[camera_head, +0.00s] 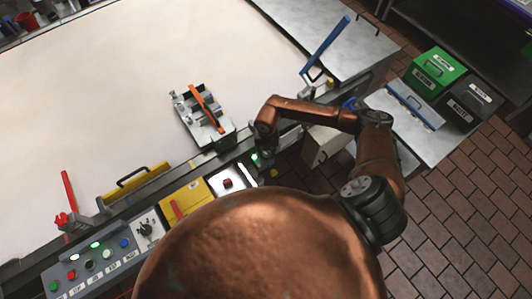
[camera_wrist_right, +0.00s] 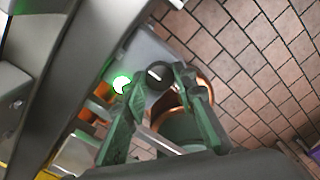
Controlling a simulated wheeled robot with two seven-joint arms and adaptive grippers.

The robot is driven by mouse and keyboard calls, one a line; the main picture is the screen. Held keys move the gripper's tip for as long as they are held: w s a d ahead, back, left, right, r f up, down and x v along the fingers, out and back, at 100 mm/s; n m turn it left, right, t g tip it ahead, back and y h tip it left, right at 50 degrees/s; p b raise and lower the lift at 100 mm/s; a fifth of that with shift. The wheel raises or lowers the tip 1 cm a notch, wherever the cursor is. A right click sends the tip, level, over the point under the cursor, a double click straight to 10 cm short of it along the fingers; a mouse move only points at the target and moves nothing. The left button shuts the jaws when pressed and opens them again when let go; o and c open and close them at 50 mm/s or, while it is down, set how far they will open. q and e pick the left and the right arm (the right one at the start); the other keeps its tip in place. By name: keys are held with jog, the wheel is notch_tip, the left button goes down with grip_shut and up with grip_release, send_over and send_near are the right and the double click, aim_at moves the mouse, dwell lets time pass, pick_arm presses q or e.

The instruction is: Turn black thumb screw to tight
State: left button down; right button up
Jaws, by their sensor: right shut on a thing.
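The black thumb screw (camera_wrist_right: 157,73) shows in the right wrist view as a round dark knob with a short white mark on its face. It sits on a grey housing (camera_wrist_right: 150,48). My right gripper (camera_wrist_right: 163,79) has its two dark green fingers on either side of the knob and is shut on it. In the head view my right gripper (camera_head: 264,158) is at the table's front edge, and the knob is hidden there. A lit green lamp (camera_wrist_right: 121,84) is just left of the fingers. My left gripper is in neither view.
A metal fixture with an orange lever (camera_head: 207,108) stands on the pale table (camera_head: 110,90). A blue lever (camera_head: 325,48) rises to the right. A button panel (camera_head: 95,262) and a yellow box (camera_head: 187,200) line the front edge. Brick floor lies below.

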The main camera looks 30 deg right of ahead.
aim_at(266, 155)
jog(key=o, duration=1.2)
jog(key=shift+c, duration=0.2)
jog(key=shift+r, duration=0.1)
notch_tip(266, 155, up, 12)
jog(key=shift+a, duration=0.1)
